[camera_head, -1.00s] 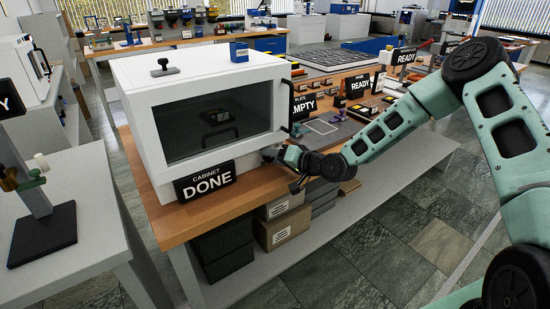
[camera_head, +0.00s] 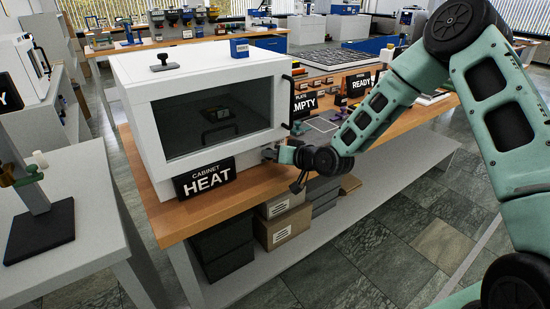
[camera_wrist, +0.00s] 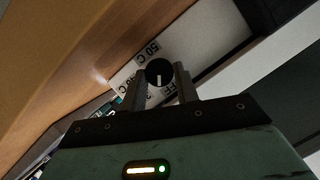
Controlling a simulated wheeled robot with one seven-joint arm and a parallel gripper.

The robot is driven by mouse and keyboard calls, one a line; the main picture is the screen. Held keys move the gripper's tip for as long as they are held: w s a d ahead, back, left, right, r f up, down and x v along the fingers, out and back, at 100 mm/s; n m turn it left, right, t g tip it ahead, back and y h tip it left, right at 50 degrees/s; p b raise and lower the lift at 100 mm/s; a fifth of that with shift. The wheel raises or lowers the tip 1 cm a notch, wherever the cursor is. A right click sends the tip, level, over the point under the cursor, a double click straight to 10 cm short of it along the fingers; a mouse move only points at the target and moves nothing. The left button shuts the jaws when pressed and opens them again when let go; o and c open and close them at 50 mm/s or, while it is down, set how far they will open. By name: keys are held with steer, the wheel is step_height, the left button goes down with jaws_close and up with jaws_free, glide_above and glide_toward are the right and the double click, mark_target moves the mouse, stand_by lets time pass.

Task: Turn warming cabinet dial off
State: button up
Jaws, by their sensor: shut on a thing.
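The white warming cabinet (camera_head: 140,120) stands on the wooden bench with its dark window door closed. A black sign (camera_head: 204,178) in front reads "CABINET HEAT". My gripper (camera_head: 268,153) reaches the cabinet's lower right front. In the wrist view, the round black dial (camera_wrist: 159,71) with a white mark sits between the fingertips of my gripper (camera_wrist: 161,84), which is shut on it. The mark points toward the bottom of the wrist view. A "50 C" label shows beside the dial, and a partly hidden "FF" shows by one finger. The other labels are partly covered.
The wooden bench (camera_head: 190,219) has its edge below my wrist, with boxes (camera_head: 283,226) on the shelf underneath. "EMPTY" (camera_head: 304,103) and "READY" signs stand to the right of the cabinet. The floor in front is clear.

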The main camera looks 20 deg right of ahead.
steer(key=n+h+b, duration=0.1)
steer(key=n+b, duration=0.1)
steer(key=b, duration=0.1)
steer(key=n+h+b, duration=0.1)
steer(key=shift+a+n+t+h, duration=0.25)
steer(key=shift+n+t+h, duration=0.05)
steer(key=shift+t, duration=0.1)
steer(key=shift+s+n+h+b, duration=0.1)
steer(key=shift+n+h+b, duration=0.5)
steer(key=shift+b, duration=0.5)
steer(key=shift+r, duration=0.1)
steer(key=o, duration=1)
steer(key=shift+c, duration=0.2)
